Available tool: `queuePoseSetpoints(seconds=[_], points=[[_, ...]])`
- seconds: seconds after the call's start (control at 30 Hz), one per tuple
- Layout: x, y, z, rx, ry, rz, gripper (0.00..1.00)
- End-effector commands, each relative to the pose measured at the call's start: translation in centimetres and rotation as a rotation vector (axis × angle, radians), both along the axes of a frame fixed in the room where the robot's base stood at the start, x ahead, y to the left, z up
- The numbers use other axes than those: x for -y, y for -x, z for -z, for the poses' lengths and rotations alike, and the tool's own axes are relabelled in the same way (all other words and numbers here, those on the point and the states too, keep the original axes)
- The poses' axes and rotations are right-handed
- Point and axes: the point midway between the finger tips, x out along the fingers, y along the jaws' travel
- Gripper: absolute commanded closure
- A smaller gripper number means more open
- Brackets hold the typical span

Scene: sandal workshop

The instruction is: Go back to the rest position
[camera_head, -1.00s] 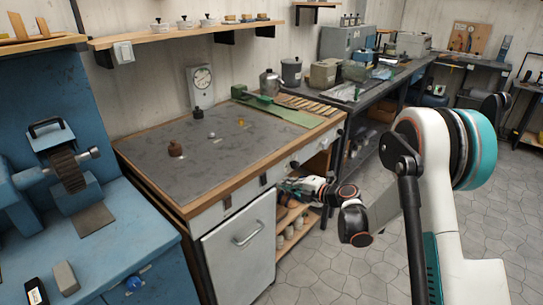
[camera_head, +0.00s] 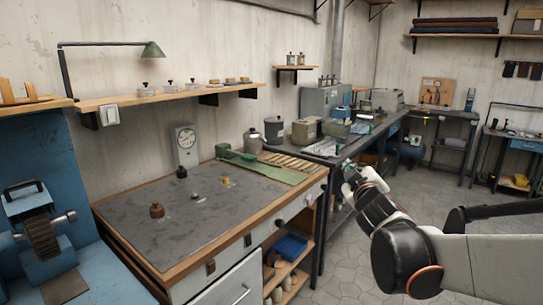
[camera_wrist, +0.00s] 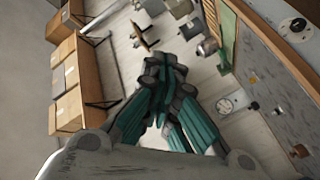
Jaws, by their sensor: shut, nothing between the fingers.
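My gripper (camera_wrist: 160,68) shows in the middle of the wrist view, its teal and grey fingers brought together at the tips with nothing between them. In the head view my arm reaches in from the right edge, and my gripper (camera_head: 350,180) is a small, partly hidden shape at its far end. It is in the air beyond the right end of the grey-topped workbench (camera_head: 120,215), touching nothing that I can see.
The workbench holds a brown weight (camera_head: 157,211), a dial gauge (camera_head: 185,146) and a green tool (camera_head: 238,157). A blue machine (camera_head: 40,235) stands at left. A long dark bench (camera_head: 335,158) runs along the back wall. Tiled floor (camera_head: 345,255) is open at right.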

Motion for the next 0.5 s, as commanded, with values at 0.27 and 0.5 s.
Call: queuePoseSetpoints(seconds=[0.27,0.5], points=[[3.5,10.0,3.3,-0.229,-0.266,0.194,1.00],[3.1,19.9,8.8,-0.476,-0.489,0.296,1.00]])
